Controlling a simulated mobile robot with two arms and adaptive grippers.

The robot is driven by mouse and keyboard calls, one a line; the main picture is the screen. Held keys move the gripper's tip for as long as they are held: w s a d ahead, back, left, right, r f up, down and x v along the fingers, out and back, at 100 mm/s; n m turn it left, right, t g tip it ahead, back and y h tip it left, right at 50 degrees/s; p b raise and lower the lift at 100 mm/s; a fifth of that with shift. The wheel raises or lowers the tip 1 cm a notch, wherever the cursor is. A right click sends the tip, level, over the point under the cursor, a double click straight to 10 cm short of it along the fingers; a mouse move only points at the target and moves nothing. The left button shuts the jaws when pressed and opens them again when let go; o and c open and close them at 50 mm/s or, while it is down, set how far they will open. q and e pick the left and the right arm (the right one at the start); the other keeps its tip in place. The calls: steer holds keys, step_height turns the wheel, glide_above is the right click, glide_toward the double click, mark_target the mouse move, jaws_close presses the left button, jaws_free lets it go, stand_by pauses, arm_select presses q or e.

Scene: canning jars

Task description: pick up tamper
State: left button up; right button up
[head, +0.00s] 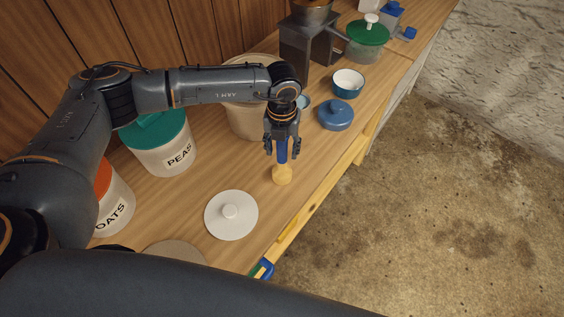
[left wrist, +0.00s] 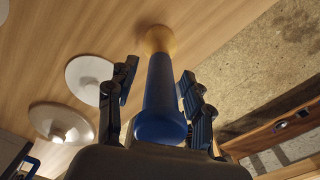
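The tamper has a blue handle and a yellow, wood-like foot (head: 282,175). It stands on the wooden counter near the front edge. My left gripper (head: 282,153) is above it, pointing down, with its fingers on either side of the blue handle. In the left wrist view the tamper's blue handle (left wrist: 162,95) runs between the two fingers of my left gripper (left wrist: 156,84), with a gap visible on both sides. The gripper is open. The handle's upper end is close to the palm; I cannot tell whether they touch. My right gripper is not in view.
A white knobbed lid (head: 231,215) lies left of the tamper. A blue lid (head: 336,115) and blue bowl (head: 348,84) are farther back. The PEAS jar (head: 163,150), OATS jar (head: 112,200) and a beige crock (head: 245,118) stand along the wall. The counter edge is close on the right.

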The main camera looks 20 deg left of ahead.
arm_select(q)
jaws_close()
steer(key=shift+r, duration=0.1)
steer(key=shift+r+b, duration=0.5)
steer(key=shift+b, duration=0.1)
step_height(320, 180, up, 2)
steer(key=shift+s+r+b, duration=0.15)
steer(key=shift+b, duration=0.55)
steer(key=s+a+r+b, duration=0.1)
steer(key=s+r+b, duration=0.4)
steer(key=s+r, duration=0.4)
steer(key=s, duration=0.4)
steer(key=shift+s+r, duration=0.35)
